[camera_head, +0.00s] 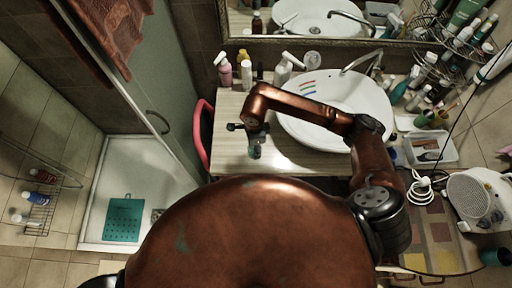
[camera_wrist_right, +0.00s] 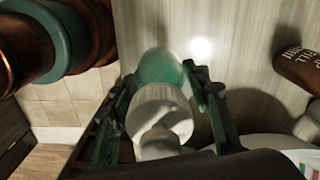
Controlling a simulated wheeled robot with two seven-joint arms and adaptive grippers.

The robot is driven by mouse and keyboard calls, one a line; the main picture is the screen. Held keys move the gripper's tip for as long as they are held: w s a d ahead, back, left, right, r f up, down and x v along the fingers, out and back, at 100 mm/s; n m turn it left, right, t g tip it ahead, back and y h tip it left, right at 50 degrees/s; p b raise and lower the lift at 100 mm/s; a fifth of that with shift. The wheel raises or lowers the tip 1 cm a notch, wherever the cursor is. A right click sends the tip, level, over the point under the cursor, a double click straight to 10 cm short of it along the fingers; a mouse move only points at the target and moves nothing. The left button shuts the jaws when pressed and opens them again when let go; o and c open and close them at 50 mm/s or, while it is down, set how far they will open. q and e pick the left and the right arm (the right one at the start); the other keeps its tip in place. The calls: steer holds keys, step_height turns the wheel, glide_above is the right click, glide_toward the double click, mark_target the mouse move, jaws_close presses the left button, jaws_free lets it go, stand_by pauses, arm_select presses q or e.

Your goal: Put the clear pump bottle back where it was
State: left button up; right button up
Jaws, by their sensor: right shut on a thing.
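My right gripper (camera_wrist_right: 162,90) is shut on a pump bottle with a white pump head (camera_wrist_right: 160,122) and a see-through, greenish body (camera_wrist_right: 158,68). The pump head points toward the wrist camera. In the head view my right gripper (camera_head: 246,129) is over the left part of the wooden counter (camera_head: 228,156), left of the basin, and a small teal part of the bottle (camera_head: 254,152) shows below it. I cannot tell whether the bottle's base touches the counter. A second bottle with a white pump head (camera_head: 286,68) stands at the counter's back. My left gripper is not in view.
The white basin (camera_head: 350,108) with its tap is right of my gripper. A pink bottle (camera_head: 224,72) and a white bottle (camera_head: 246,73) stand at the back left. A brown bottle (camera_wrist_right: 302,66) shows in the wrist view. The counter around the held bottle is clear.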

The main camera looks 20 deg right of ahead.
steer(key=shift+w+d+f, duration=0.1)
steer(key=shift+w+f, duration=0.3)
steer(key=shift+f, duration=0.05)
steer(key=shift+w+f, duration=0.2)
steer(key=shift+f, duration=0.05)
step_height(320, 180, down, 2)
steer(key=shift+s+f+p, duration=0.1)
steer(key=shift+p, duration=0.5)
steer(key=shift+f, duration=0.65)
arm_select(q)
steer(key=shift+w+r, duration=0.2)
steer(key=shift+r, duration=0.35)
arm_select(e)
steer(key=o, duration=1.2)
steer(key=shift+o, duration=0.2)
steer(key=shift+r, duration=0.1)
